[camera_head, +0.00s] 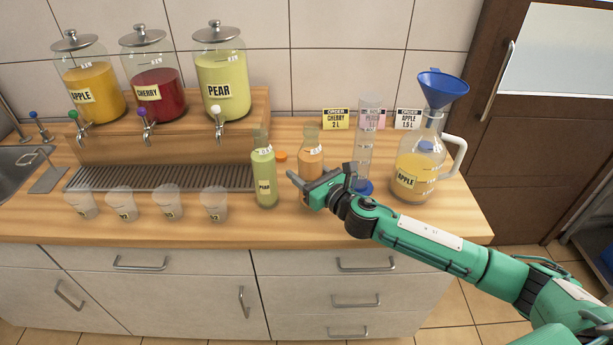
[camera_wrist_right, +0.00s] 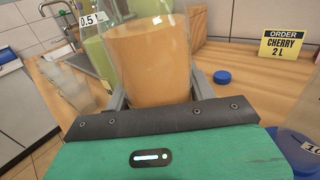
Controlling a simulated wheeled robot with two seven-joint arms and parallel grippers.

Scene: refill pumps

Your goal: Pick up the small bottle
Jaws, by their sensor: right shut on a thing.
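The small bottle (camera_head: 310,154) is clear glass with orange liquid, on the wooden counter area between the pear bottle and the measuring cylinder. My right gripper (camera_head: 307,192) comes in from the right and hides its lower part. In the right wrist view the bottle (camera_wrist_right: 150,62) stands upright between the two fingers (camera_wrist_right: 155,100), which are shut on it. Its base is hidden, so I cannot tell whether it touches the counter. My left gripper is not in view.
The green pear bottle (camera_head: 265,180) stands close on the left. A measuring cylinder (camera_head: 363,145) and an apple jug (camera_head: 412,178) with a blue funnel (camera_head: 443,87) stand right. Several cups (camera_head: 168,203) line the front left. Juice dispensers (camera_head: 220,82) stand behind. A blue cap (camera_wrist_right: 222,77) lies nearby.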

